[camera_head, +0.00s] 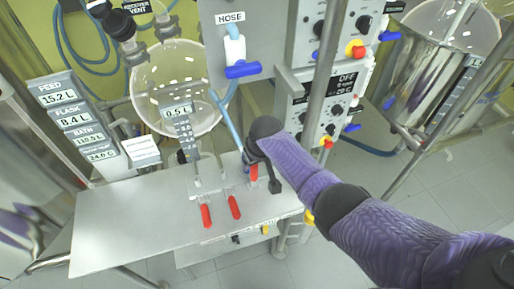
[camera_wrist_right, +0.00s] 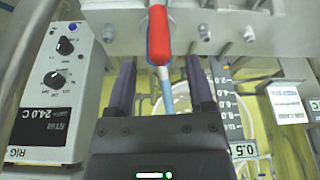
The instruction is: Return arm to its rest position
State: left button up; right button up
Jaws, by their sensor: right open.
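My right arm reaches in from the right in the head view, and its gripper (camera_head: 262,178) is over the steel shelf (camera_head: 125,225) at a red-handled valve lever (camera_head: 254,172). In the right wrist view the gripper (camera_wrist_right: 160,65) is open, with its two purple fingers on either side of the red handle (camera_wrist_right: 158,38). I cannot tell whether a finger touches it. Two more red handles, one on the left (camera_head: 206,216) and one in the middle (camera_head: 235,207), stick out over the shelf. My left gripper is not in view.
A round glass vessel (camera_head: 160,85) stands behind the shelf. Control boxes (camera_head: 320,100) and a steel post (camera_head: 325,60) are close behind my right arm. A blue hose valve (camera_head: 243,70) hangs above. Readout signs (camera_head: 60,100) stand at left. Open floor (camera_head: 465,190) lies at right.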

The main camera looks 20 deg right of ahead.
jog(key=s+d+r+p, duration=0.1)
jog(key=s+r, duration=0.3)
jog(key=s, duration=1)
jog(key=s+d+r, duration=0.1)
jog(key=s+r, duration=0.2)
jog(key=s, duration=1)
notch_tip(320, 180, down, 24)
jog(key=s+r+g+b, duration=0.1)
jog(key=s+b, duration=0.1)
jog(key=b, duration=0.3)
pick_arm(q)
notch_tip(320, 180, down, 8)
jog(key=b, duration=0.5)
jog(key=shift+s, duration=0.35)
pick_arm(e)
jog(key=s+d+f+g, duration=0.1)
jog(key=s+d+f, duration=0.2)
jog(key=s+f, duration=1.1)
notch_tip(320, 180, down, 2)
jog(key=shift+f+g+h, duration=0.25)
jog(key=shift+g+h, duration=0.05)
jog(key=shift+h, duration=0.1)
